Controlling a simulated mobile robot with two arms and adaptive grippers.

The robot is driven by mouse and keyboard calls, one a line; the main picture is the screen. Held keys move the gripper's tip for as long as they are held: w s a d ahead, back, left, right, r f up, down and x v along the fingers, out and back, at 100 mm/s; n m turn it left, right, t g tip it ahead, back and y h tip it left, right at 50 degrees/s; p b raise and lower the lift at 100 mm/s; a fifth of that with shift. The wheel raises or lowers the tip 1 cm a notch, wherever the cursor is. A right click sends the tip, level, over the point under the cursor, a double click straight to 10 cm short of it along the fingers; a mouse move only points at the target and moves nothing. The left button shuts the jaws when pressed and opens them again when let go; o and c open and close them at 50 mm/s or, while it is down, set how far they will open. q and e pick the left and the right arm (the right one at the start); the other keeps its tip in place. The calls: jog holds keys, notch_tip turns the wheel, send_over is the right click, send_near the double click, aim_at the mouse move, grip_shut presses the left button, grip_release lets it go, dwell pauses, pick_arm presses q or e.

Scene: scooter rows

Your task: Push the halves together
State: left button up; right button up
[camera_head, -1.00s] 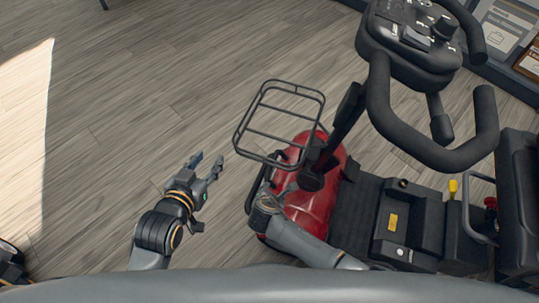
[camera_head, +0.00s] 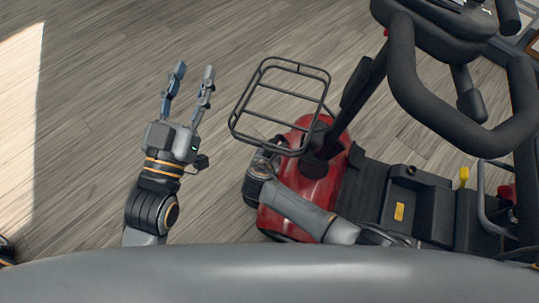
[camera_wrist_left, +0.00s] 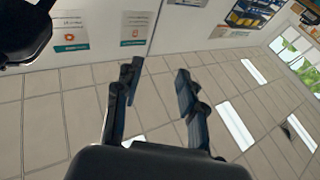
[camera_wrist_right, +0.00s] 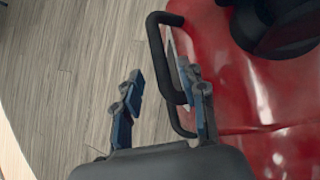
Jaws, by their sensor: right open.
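The scooter has a red front body (camera_head: 309,188), a black basket (camera_head: 262,118) above it, and a dark floor deck with a seat-side section at right. Whether its halves are apart or joined cannot be told. My left gripper (camera_head: 193,72) is open and empty over the floor, left of the basket; its spread fingers also show in the left wrist view (camera_wrist_left: 156,72). My right gripper is partly hidden beside the red body, below the basket. In the right wrist view my right gripper (camera_wrist_right: 163,82) is open, with a black bar loop (camera_wrist_right: 157,40) passing between its fingers, close to the right one.
The black handlebar (camera_head: 450,140) and steering column rise at right. A yellow lever (camera_head: 464,174) stands by the deck. The wooden floor (camera_head: 90,140) at left is clear. Posters on a wall show in the left wrist view (camera_wrist_left: 70,30).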

pick_arm(q)
jog(key=s+r+t+h+b, duration=0.1)
jog(key=s+r+t, duration=0.2)
jog(key=r+t, duration=0.1)
jog(key=shift+s+r, duration=0.15)
jog(key=shift+r, duration=0.65)
pick_arm(e)
jog(key=x, duration=0.2)
jog(key=shift+w+f, duration=0.2)
grip_shut()
